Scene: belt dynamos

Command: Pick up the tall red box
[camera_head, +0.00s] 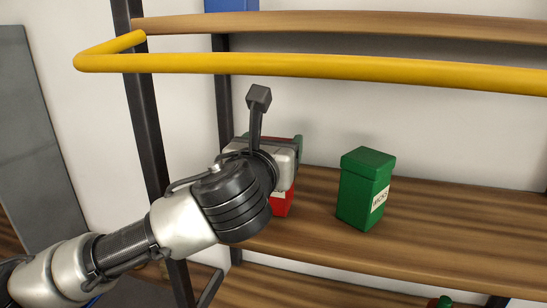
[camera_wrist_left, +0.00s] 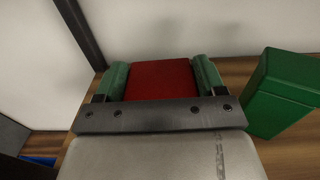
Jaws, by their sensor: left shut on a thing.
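A red box (camera_head: 281,204) stands on the wooden shelf, mostly hidden behind my left gripper in the head view. In the left wrist view the red box (camera_wrist_left: 160,80) sits between the two green-padded fingers. My left gripper (camera_wrist_left: 162,82) is shut on it, with one finger on each side. In the head view the left gripper (camera_head: 285,155) reaches in from the left, over the upper part of the box. The lower red part with a pale band shows below the gripper. My right gripper is not in view.
A green box (camera_head: 364,190) with a white label stands to the right on the same shelf (camera_head: 450,230). A yellow rail (camera_head: 300,66) runs across in front, above the arm. Dark uprights (camera_head: 146,110) stand at left. The shelf right of the green box is clear.

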